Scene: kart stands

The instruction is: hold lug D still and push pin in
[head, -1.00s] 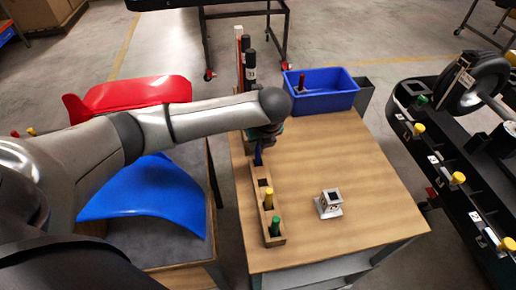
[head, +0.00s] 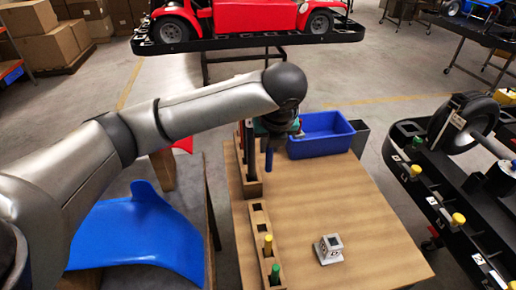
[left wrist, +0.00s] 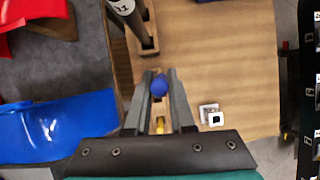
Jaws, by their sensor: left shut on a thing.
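My left gripper (head: 272,142) is shut on a blue pin (head: 269,162), which hangs upright above the table. The left wrist view also shows the blue pin (left wrist: 159,86) between the two fingers. Below it, a wooden pin block (head: 257,217) holds a yellow pin (head: 268,245) and a green pin (head: 275,273); its far holes look empty. Several labelled lugs line the near edge of the black kart frame (head: 447,222) at right, some with yellow or green pins. Their letters are too small to read, so I cannot tell which is lug D. My right gripper is not in view.
A small white block (head: 329,249) sits on the otherwise clear right part of the wooden table (head: 365,220). A blue panel (head: 135,235) lies at left.

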